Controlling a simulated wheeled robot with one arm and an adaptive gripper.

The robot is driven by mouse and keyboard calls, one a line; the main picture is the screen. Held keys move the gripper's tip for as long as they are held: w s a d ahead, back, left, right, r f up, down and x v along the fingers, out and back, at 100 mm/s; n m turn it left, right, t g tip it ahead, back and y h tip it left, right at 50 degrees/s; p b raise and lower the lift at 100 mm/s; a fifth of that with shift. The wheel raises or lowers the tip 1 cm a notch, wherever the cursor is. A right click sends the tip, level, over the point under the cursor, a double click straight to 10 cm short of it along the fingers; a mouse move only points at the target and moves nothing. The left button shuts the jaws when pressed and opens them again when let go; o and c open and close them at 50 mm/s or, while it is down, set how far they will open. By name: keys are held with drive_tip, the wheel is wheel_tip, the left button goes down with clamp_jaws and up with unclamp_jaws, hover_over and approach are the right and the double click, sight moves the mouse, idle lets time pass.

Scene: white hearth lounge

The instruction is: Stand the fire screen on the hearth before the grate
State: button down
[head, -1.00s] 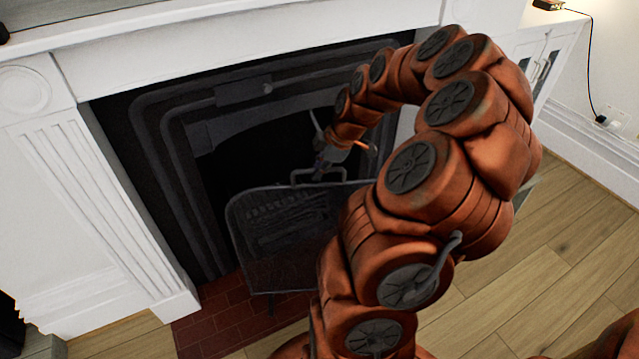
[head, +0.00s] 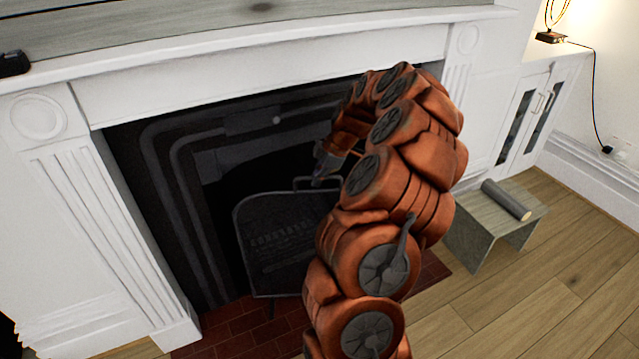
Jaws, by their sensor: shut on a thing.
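The fire screen (head: 284,238) is a dark mesh panel with a top handle and short legs, upright in front of the black fireplace opening. My gripper (head: 319,181) is shut on the screen's top handle. My arm hides the screen's right side and part of the handle. The hearth (head: 240,322) is red brick tile below the screen. I cannot tell whether the legs touch it. The grate (head: 248,292) is dark, mostly hidden behind the screen and hard to make out.
A white mantel surround (head: 85,215) frames the fireplace. On the right, a small grey bench (head: 475,225) holds a rolled cylinder (head: 506,200) near a white cabinet (head: 530,115). Wooden floor (head: 560,275) at the lower right is clear.

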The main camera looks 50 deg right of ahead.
drive_tip(key=shift+w+d+f, duration=0.25)
drive_tip(key=shift+w+f, duration=0.05)
drive_tip(key=shift+f, duration=0.3)
drive_tip(key=shift+w+d+f, duration=0.2)
drive_tip(key=shift+w+f, duration=0.15)
drive_tip(key=shift+f, duration=0.25)
drive_tip(key=shift+w+d+f, duration=0.25)
drive_tip(key=shift+w+f, duration=0.05)
drive_tip(key=shift+f, duration=0.4)
drive_tip(key=c, duration=1.2)
unclamp_jaws()
